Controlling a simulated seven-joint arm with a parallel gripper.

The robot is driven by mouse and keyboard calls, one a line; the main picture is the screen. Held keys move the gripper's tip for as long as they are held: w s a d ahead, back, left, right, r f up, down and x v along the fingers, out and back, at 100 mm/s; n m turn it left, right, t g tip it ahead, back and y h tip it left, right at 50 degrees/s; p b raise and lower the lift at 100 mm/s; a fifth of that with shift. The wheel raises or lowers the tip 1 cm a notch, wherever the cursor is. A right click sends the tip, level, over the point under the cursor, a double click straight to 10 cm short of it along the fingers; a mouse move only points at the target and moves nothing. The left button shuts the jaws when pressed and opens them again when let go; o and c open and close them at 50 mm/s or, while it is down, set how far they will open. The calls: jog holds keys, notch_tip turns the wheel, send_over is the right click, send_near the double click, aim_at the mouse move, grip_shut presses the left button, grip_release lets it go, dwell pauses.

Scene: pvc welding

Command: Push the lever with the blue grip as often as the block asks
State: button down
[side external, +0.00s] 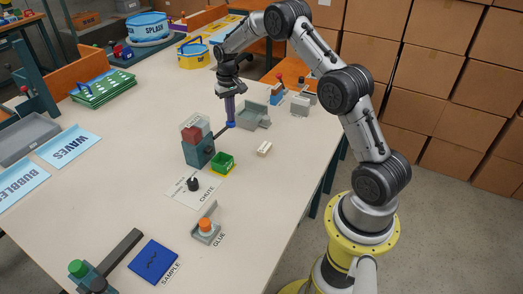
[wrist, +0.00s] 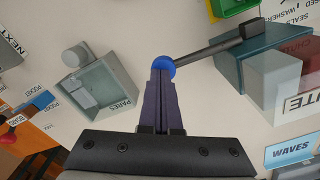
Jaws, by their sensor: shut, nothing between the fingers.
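The lever's blue grip (wrist: 164,64) is a round ball on a dark rod (wrist: 205,48) that runs to a teal housing (wrist: 268,48) in the wrist view. The housing also shows in the side external view (side external: 199,153), with a red part (side external: 193,133) under a clear top. My gripper (wrist: 161,76) is shut and empty, pointing down with its fingertips at the blue grip. They overlap the grip in the picture; whether they touch is unclear. The blue grip (side external: 231,125) is right below the fingers in the side view. A small cream block (side external: 264,149) lies right of the housing; any marking is unreadable.
A green bin (side external: 222,162) stands close beside the housing. A grey open tray (side external: 253,116) lies behind the lever. A black knob (side external: 193,184) and an orange-capped glue holder (side external: 207,227) are nearer. Another lever with a green knob (side external: 77,268) is front left.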

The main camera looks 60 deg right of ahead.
jog(key=shift+r, duration=3.35)
notch_tip(320, 180, up, 5)
jog(key=shift+f, duration=3.05)
jog(key=shift+f, duration=0.15)
